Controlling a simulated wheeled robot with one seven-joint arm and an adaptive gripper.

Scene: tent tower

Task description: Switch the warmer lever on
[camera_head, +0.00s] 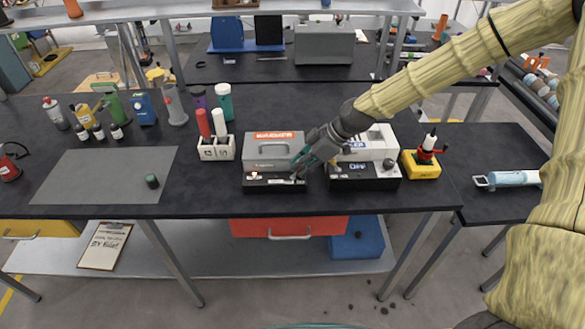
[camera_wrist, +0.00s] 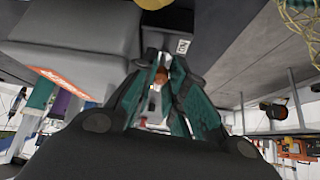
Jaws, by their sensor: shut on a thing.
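The warmer, a grey box with an orange-red label (camera_head: 273,150), stands near the middle of the bench with a black front panel (camera_head: 273,186). A small lit spot shows at the panel's left. In the wrist view the grey body (camera_wrist: 75,70) is at upper left, and a small tag (camera_wrist: 183,46) that seems to read ON is ahead of the fingers. My gripper (camera_head: 299,172), with teal fingers, is at the right end of the panel. In the wrist view my gripper (camera_wrist: 166,72) is closed around a small brownish lever tip (camera_wrist: 177,76); the fingers hide most of the lever.
A white unit with blue lettering (camera_head: 375,140) and a black front reading OFF (camera_head: 365,181) stands close on the right. A yellow-based red device (camera_head: 422,164) is beyond it. A white holder with tubes (camera_head: 217,150) is left of the warmer. A grey mat (camera_head: 95,175) lies farther left.

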